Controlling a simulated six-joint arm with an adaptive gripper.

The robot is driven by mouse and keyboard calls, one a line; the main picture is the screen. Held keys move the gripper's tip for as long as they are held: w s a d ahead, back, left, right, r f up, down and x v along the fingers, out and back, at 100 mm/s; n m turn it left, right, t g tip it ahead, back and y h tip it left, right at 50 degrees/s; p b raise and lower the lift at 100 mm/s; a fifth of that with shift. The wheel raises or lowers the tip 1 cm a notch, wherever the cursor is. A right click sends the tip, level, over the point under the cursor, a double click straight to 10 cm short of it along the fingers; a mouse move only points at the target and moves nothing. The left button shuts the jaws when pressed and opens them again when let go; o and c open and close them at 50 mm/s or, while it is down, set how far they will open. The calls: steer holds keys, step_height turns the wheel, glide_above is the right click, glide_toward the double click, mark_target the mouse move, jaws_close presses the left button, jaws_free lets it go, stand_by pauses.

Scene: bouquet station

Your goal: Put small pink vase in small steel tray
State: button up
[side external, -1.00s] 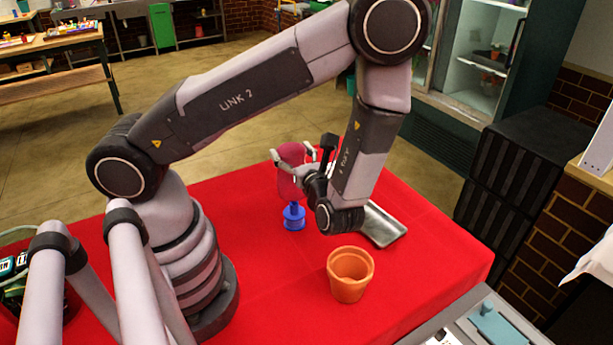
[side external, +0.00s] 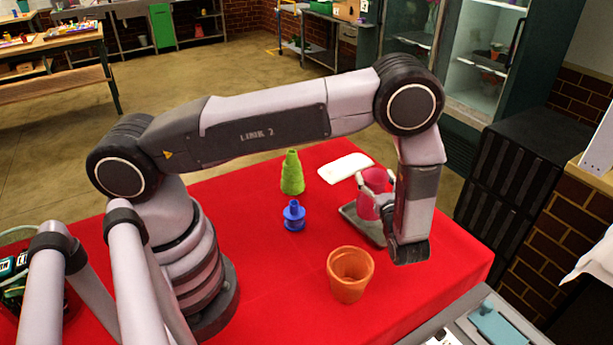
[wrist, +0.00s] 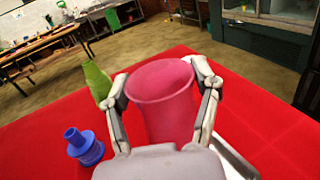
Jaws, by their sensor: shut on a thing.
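The small pink vase (side external: 369,204) is held in my gripper (side external: 376,182), over or in the small steel tray (side external: 352,222) in the side view. I cannot tell whether the vase's base touches the tray. In the wrist view the pink vase (wrist: 162,105) stands between both fingers of my gripper (wrist: 160,90), its open rim toward the camera. A strip of the steel tray (wrist: 236,160) shows at the lower right there. My wrist and forearm hide the tray's right part in the side view.
A terracotta pot (side external: 350,275) stands in front of the tray. A blue spool-shaped vase (side external: 294,216) and a green ridged vase (side external: 292,174) stand to its left. A white flat item (side external: 345,168) lies behind. The red table (side external: 260,265) is clear at the front left.

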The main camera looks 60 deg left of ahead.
mark_target(377, 192)
steer(key=shift+w+f, duration=0.45)
steer(key=shift+f, duration=0.05)
steer(key=shift+w+f, duration=0.15)
steer(key=shift+f, duration=1.55)
steer(key=shift+f, duration=0.15)
steer(key=o, duration=1.2)
steer(key=shift+o, duration=0.2)
